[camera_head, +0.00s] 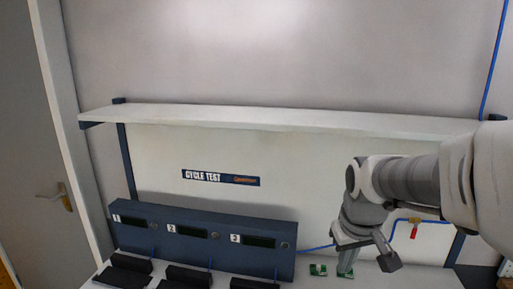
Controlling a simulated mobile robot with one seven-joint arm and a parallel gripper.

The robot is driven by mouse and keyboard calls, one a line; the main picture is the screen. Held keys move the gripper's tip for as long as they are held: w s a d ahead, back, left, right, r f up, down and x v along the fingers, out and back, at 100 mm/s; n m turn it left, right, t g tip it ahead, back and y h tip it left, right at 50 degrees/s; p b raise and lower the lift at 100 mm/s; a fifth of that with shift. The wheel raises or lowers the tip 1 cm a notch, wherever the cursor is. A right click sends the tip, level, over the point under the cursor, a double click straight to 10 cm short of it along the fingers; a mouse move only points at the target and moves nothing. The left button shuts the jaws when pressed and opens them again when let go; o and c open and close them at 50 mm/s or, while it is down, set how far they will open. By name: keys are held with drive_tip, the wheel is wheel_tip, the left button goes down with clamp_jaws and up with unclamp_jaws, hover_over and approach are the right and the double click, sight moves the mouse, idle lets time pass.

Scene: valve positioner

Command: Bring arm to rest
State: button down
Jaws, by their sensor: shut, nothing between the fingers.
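My arm (410,180) comes in from the right edge, grey and white, and bends downward at the wrist. My gripper (346,266) points down over the right part of the bench, close to the bench top in the picture. It is shut and holds nothing. The gap between its tips and the bench cannot be judged from this view.
A blue console (205,240) with displays numbered 1 to 3 stands left of my gripper, with black blocks before it. A small green board (318,269) lies beside my gripper. A shelf (270,119) spans above. A red-handled valve (414,230) is behind my arm.

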drive_tip(key=s+a+r+m+t, duration=0.1)
drive_tip(key=s+a+r, duration=0.1)
drive_tip(key=s, duration=0.5)
drive_tip(key=s+a+r+t, duration=0.1)
drive_tip(key=s+r, duration=0.1)
drive_tip(key=s, duration=0.4)
drive_tip(key=shift+s+a+m+t+y, duration=0.3)
drive_tip(key=shift+s+a+m, duration=0.05)
drive_tip(key=shift+m, duration=0.05)
